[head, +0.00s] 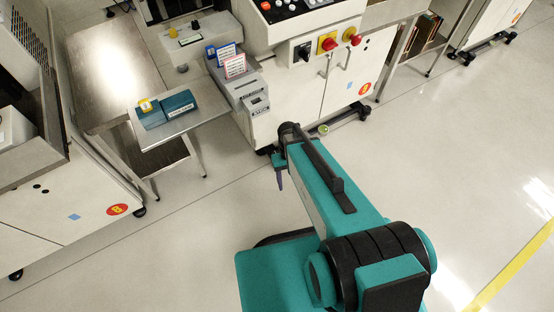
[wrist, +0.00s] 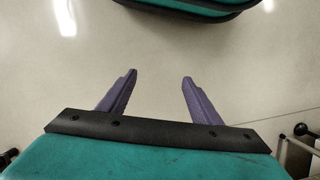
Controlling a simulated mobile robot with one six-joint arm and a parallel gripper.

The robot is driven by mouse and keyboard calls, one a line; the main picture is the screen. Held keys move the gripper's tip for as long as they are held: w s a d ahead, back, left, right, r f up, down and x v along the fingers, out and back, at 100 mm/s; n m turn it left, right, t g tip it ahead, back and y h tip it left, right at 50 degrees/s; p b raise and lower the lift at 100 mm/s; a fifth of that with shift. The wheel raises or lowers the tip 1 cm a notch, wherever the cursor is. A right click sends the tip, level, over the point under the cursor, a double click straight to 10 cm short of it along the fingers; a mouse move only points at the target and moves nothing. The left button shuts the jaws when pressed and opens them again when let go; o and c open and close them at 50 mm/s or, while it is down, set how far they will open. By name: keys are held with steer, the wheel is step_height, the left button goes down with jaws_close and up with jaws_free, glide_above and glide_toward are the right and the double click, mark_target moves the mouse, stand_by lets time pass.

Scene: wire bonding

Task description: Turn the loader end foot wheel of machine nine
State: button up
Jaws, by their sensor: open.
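The white machine (head: 290,105) with red and yellow knobs and an orange round label stands at upper centre in the head view; I cannot read the label's number surely. Black feet show along its base, with one foot (head: 364,112) at the right end and a yellow-green round part (head: 323,129) nearer the middle. The base's left corner is partly hidden by my arm. My gripper (wrist: 158,88) is open and empty, its two purple fingers apart over bare floor in the wrist view. In the head view one purple finger shows near that corner (head: 280,180).
A metal side shelf (head: 180,129) with teal boxes stands left of the machine. Another white cabinet (head: 60,215) with an orange label stands at lower left. Dark parts with a round black knob (wrist: 300,129) show at the wrist view's right edge.

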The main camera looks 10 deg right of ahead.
steer(key=w+f+t+b, duration=0.1)
steer(key=w+f+b, duration=0.1)
steer(key=w+b, duration=0.9)
steer(key=w+f+t+b, duration=0.2)
steer(key=w+f+b, duration=0.1)
steer(key=w+b, duration=0.8)
steer(key=shift+w+n, duration=0.3)
steer(key=shift+w, duration=1.05)
steer(key=shift+a+f, duration=0.1)
steer(key=shift+f, duration=0.1)
steer(key=shift+f+b, duration=3.6)
steer(key=shift+f, duration=3.2)
steer(key=c, duration=1)
steer(key=shift+c, duration=0.2)
